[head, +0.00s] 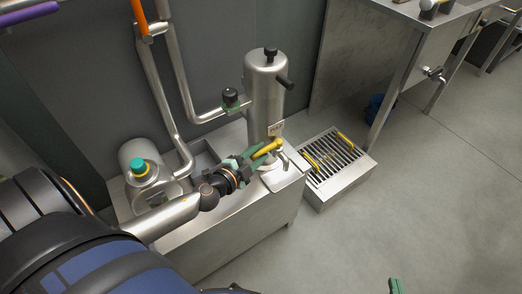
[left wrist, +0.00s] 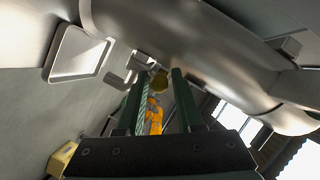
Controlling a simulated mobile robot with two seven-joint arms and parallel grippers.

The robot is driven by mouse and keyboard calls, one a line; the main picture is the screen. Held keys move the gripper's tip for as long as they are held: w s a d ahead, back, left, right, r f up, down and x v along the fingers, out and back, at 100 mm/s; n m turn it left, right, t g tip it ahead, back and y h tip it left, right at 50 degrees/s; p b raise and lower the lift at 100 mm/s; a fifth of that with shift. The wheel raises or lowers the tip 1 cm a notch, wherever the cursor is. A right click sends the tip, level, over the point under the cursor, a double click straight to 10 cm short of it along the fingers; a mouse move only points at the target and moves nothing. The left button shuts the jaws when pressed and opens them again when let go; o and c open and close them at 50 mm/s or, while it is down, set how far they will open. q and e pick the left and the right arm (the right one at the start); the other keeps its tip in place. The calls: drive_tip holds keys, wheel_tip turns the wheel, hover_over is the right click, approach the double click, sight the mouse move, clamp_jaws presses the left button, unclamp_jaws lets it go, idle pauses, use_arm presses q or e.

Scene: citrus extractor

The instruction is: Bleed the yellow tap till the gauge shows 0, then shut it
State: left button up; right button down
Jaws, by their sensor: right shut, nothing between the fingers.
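The yellow tap (head: 268,147) is at the foot of the upright steel cylinder (head: 264,95). My left gripper (head: 256,156) has its green fingers at the tap's yellow lever. In the left wrist view the fingers (left wrist: 160,88) stand apart, with the tap's yellow end (left wrist: 159,82) between their tips; I cannot tell whether they touch it. A small pale plate (head: 276,128) sits on the cylinder above the tap. I can read no gauge dial. My right gripper (head: 396,286) shows only as a green fingertip at the bottom edge, shut and empty.
A slatted drain box (head: 335,190) with yellow bars stands right of the steel base. A black-knobbed valve (head: 230,97) and a teal-capped housing (head: 140,168) are on the pipework at left.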

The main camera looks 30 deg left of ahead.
use_arm(q)
drive_tip(key=shift+w+f, duration=0.1)
drive_tip(key=shift+w, duration=0.35)
clamp_jaws()
idle(1.2)
